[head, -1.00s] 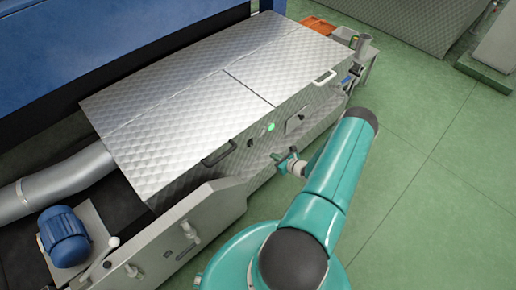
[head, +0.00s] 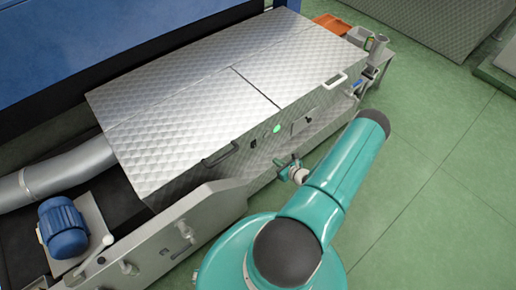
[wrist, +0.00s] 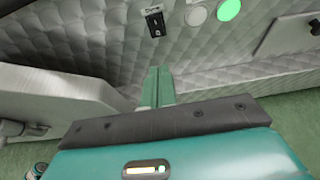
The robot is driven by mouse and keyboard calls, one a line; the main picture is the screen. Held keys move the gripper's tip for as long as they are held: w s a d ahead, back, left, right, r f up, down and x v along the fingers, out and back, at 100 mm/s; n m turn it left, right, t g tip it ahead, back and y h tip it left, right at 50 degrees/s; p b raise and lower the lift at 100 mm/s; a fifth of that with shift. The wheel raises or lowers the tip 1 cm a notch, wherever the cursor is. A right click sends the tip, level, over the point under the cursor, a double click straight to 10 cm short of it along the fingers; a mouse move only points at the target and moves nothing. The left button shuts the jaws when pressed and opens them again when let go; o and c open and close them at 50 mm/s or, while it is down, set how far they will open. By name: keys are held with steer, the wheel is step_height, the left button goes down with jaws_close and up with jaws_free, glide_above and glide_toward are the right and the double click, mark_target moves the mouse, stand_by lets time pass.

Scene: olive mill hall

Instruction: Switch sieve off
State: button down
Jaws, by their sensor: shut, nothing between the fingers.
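The sieve (head: 215,95) is the long machine with a quilted metal cover. Its front panel carries a small black rocker switch (wrist: 155,22) with a label above it, which also shows in the head view (head: 253,144). A lit green lamp (wrist: 229,10) is to the right of the switch, with a pale round button (wrist: 196,15) between them. My gripper (wrist: 157,72) is shut and empty. It appears below the switch in the wrist view, apart from it, and in front of the panel in the head view (head: 281,164). Which way the rocker is pressed cannot be told.
A black handle (head: 220,154) and a white handle (head: 335,81) stick out along the sieve's front edge. A sloping metal side wall (wrist: 50,100) stands at the left of my gripper. A blue motor (head: 62,228) is at lower left. Green floor is free at right.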

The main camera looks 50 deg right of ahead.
glide_toward(255, 144)
steer(key=w+f, duration=0.4)
steer(key=w, duration=0.1)
steer(key=shift+w+d+f, duration=0.15)
steer(key=shift+w+d, duration=0.1)
steer(key=shift+w, duration=0.1)
steer(key=shift+w+f, duration=0.1)
steer(key=shift+w, duration=0.1)
steer(key=shift+r, duration=0.2)
steer(key=shift+w+r, duration=0.1)
steer(key=shift+r, duration=0.6)
